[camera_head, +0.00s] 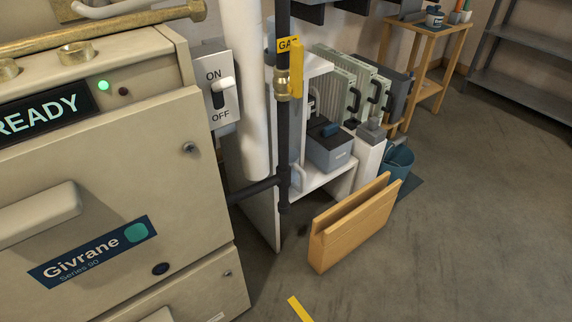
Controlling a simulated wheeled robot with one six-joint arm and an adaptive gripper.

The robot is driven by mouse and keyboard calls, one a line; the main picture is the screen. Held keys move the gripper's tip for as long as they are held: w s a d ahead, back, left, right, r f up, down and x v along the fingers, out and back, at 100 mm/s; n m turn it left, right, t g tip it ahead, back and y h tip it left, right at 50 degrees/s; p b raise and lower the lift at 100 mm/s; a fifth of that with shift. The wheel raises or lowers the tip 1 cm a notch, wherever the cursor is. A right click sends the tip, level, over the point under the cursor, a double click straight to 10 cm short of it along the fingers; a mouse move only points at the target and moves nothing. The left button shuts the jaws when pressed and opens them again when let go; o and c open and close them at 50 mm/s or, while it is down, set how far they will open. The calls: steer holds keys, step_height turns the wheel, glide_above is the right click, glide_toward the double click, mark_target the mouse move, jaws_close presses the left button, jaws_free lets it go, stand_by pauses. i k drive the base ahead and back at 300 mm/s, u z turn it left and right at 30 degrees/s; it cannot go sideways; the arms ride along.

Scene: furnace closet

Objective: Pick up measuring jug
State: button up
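I cannot pick out a measuring jug for certain in the head view. A pale bluish upright shape (296,140) stands partly hidden behind the dark gas pipe on the white shelf unit (328,184); I cannot tell what it is. A grey box with a dark top and a blue item on it (329,151) sits on the same shelf. A tall white container with a grey top (368,155) stands beside the shelf unit. My gripper is not in view.
A beige furnace (125,165) fills the left. The dark gas pipe (284,130) with a yellow handle (297,68) stands before the shelf. A wooden holder (350,230) and blue bucket (399,163) are on the floor. A wooden stand (436,29) is behind. The right floor is clear.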

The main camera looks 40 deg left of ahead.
mark_target(297, 170)
steer(key=u, duration=0.7)
steer(key=i, duration=0.8)
steer(key=u, duration=0.8)
